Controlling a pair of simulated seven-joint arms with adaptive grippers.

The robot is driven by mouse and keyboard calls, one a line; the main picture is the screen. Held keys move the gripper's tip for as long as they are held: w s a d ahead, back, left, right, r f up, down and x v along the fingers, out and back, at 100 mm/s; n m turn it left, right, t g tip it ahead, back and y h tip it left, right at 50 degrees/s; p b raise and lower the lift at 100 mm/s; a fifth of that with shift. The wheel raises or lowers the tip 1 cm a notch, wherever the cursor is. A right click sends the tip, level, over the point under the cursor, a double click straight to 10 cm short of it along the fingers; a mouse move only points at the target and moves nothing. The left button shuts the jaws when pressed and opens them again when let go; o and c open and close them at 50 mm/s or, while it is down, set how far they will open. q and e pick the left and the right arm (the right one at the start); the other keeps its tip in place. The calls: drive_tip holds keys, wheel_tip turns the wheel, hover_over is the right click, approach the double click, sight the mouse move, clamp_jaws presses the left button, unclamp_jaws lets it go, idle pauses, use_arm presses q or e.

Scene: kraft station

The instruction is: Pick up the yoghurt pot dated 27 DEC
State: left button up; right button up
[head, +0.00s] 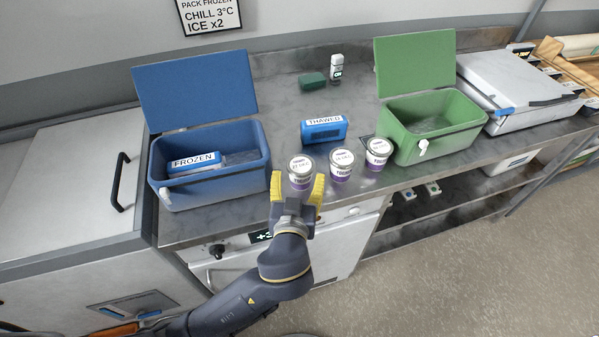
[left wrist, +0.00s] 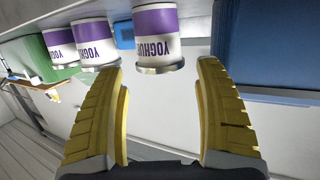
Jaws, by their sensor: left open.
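Three white and purple yoghurt pots stand upright in a row on the metal counter: a left pot (head: 300,174), a middle pot (head: 341,168) and a right pot (head: 378,156). The left pot's lid seems to read 27 DEC, but the print is small; the other dates I cannot read surely. My left gripper (head: 298,188) is open at the near side of the left pot, its yellow fingers either side of the pot's front. In the left wrist view that pot (left wrist: 158,40) appears inverted, just beyond and between the open fingertips (left wrist: 168,75). My right gripper is out of view.
A blue THAWED pack (head: 324,130) lies behind the pots. The open green box (head: 440,140) is at right. The counter's front edge lies under my left wrist.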

sight(300, 164)
use_arm(q)
drive_tip(key=shift+x, duration=2.95)
drive_tip(key=shift+f, duration=0.15)
drive_tip(key=c, duration=1.1)
